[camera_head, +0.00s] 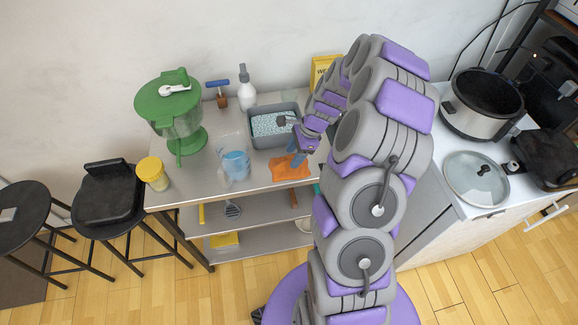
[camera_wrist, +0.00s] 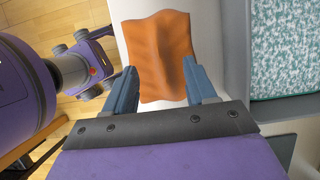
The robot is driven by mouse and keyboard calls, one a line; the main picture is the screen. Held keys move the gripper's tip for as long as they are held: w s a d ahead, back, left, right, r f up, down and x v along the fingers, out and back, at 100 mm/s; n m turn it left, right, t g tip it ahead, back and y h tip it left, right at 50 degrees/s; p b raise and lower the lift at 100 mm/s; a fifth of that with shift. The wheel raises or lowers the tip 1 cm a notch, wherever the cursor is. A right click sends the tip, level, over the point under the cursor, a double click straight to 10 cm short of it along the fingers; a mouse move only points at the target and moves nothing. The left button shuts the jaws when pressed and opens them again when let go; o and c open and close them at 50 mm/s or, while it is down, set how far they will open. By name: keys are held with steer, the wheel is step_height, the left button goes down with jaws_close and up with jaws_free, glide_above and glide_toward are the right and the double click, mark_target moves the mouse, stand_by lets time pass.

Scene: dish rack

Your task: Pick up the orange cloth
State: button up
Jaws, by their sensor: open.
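The orange cloth (camera_head: 291,168) lies on the metal table near its front edge, with a raised fold in its middle. In the wrist view the cloth (camera_wrist: 160,58) lies ahead of and partly between the two blue fingers. My gripper (camera_head: 297,159) is just above or at the back edge of the cloth. In the wrist view my gripper (camera_wrist: 163,88) is open, one finger on each side of the cloth's near part, with nothing held. I cannot tell whether the fingertips touch the cloth or the table.
A grey tub (camera_head: 262,141) with speckled contents stands behind the cloth. A clear container with blue contents (camera_head: 236,165) stands to its left. A green dispenser (camera_head: 172,112), a yellow-lidded jar (camera_head: 153,173) and a white spray bottle (camera_head: 246,92) are further off. Bare table (camera_head: 205,180) lies front left.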

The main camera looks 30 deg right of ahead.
mark_target(291, 159)
steer(key=x, duration=0.3)
steer(key=shift+b, duration=0.35)
steer(key=shift+w+f, duration=0.1)
steer(key=shift+f, duration=0.1)
steer(key=shift+d, duration=0.5)
steer(key=shift+c, duration=0.6)
steer(key=shift+a, duration=0.4)
steer(key=c, duration=0.6)
jaws_close()
steer(key=shift+d, duration=0.15)
steer(key=shift+d+r, duration=0.1)
